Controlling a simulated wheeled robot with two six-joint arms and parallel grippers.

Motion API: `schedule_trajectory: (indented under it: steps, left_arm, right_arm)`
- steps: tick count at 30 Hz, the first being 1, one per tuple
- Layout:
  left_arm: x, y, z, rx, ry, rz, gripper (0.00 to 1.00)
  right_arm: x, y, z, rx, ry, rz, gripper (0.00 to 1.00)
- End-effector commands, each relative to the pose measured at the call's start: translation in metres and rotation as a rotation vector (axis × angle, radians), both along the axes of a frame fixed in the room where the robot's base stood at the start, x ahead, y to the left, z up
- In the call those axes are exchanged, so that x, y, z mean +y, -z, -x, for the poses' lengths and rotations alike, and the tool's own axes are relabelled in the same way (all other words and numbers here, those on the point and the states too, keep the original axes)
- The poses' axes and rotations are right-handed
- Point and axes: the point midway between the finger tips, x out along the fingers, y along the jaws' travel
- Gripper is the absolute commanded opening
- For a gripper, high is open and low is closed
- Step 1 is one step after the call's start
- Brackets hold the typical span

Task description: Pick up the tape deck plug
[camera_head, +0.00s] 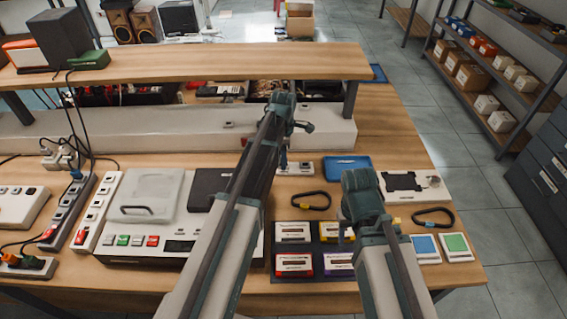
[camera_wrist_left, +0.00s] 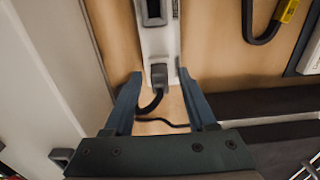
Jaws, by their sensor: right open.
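A dark plug-like end (camera_wrist_left: 159,75) with a black cord sits at the near end of a narrow white socket strip (camera_wrist_left: 160,45) in the left wrist view. I cannot tell whether it is the tape deck plug. My left gripper (camera_wrist_left: 159,88) is open, one finger on each side of this end, with gaps visible. In the head view the left arm hides its fingers; part of the white strip (camera_head: 296,168) shows beside it. The tape deck is probably the pale machine with coloured buttons (camera_head: 160,247). My right gripper (camera_head: 346,235) is open above the cassettes, its fingers mostly hidden.
Cassettes (camera_head: 293,265) lie on a dark mat. A raised wooden shelf (camera_head: 200,65) spans the back. Power strips with plugs (camera_head: 68,210) crowd the left.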

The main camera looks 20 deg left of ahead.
Motion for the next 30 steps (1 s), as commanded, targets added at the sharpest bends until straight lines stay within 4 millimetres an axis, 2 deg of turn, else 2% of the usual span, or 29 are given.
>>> schedule_trajectory:
  steps: [1,6,9,23,30]
  left_arm:
    - [0.000,0.000,0.000,0.000,0.000,0.000,0.46]
    - [0.000,0.000,0.000,0.000,0.000,0.000,0.15]
    - [0.000,0.000,0.000,0.000,0.000,0.000,0.00]
    - [0.000,-0.001,0.000,0.000,0.000,0.000,0.00]
    - [0.000,-0.011,0.000,0.000,0.000,0.000,0.00]
  right_arm:
    - [0.000,0.000,0.000,0.000,0.000,0.000,0.50]
    - [0.000,0.000,0.000,0.000,0.000,0.000,0.50]
    - [0.000,0.000,0.000,0.000,0.000,0.000,0.50]
    - [0.000,-0.001,0.000,0.000,0.000,0.000,0.50]
    - [0.000,-0.011,0.000,0.000,0.000,0.000,0.50]
